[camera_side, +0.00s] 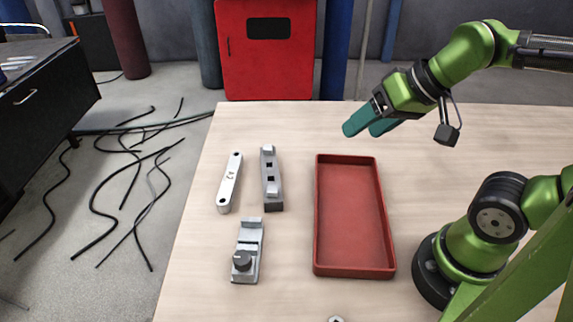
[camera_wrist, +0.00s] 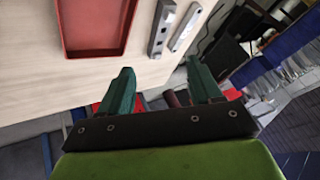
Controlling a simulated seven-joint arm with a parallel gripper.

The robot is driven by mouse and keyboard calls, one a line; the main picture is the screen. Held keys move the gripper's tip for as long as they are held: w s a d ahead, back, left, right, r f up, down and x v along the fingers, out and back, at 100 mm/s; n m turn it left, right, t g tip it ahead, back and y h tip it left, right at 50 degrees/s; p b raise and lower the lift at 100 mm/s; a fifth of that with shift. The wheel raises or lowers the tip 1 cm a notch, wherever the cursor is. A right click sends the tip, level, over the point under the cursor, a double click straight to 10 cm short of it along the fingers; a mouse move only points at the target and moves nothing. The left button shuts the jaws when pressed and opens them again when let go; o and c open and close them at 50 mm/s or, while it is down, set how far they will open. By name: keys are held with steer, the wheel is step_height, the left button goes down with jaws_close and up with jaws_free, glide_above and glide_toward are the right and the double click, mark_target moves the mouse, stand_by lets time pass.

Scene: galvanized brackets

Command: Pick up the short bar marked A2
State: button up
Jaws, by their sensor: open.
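A light silver bar (camera_side: 230,183) with rounded ends, a hole at each end and a small dark mark lies on the left of the table. The mark is too small to read surely, and I cannot make out A2 on anything. At the bottom edge of the side view, a small metal end with a hole (camera_side: 336,319) shows; the rest of it is cut off. My gripper (camera_side: 361,129) is open and empty, raised above the table's far part, beyond the red tray. Its two teal fingers also show apart in the wrist view (camera_wrist: 160,68). The silver bar appears there too (camera_wrist: 186,27).
A red tray (camera_side: 316,220), empty, stands mid-table. A metal fixture with a black knob (camera_side: 248,245) sits nearer. The table's left edge is close to these parts.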

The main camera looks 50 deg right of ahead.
steer(key=w+a+f+g, duration=0.1)
steer(key=w+a+g, duration=0.3)
steer(key=w, duration=1.1)
steer(key=m+g+h, duration=0.2)
steer(key=m+g, duration=0.1)
steer(key=m, duration=0.3)
glide_above(230, 175)
steer(key=f, duration=1.4)
steer(key=shift+w+a+f, duration=0.15)
steer(key=shift+a+f, duration=0.1)
steer(key=shift+f, duration=0.15)
steer(key=shift+s+d+f, duration=0.1)
steer(key=shift+s+f, duration=0.05)
steer(key=shift+f, duration=1.45)
steer(key=shift+s+d+f, duration=0.1)
steer(key=shift+f, duration=1.5)
jaws_close()
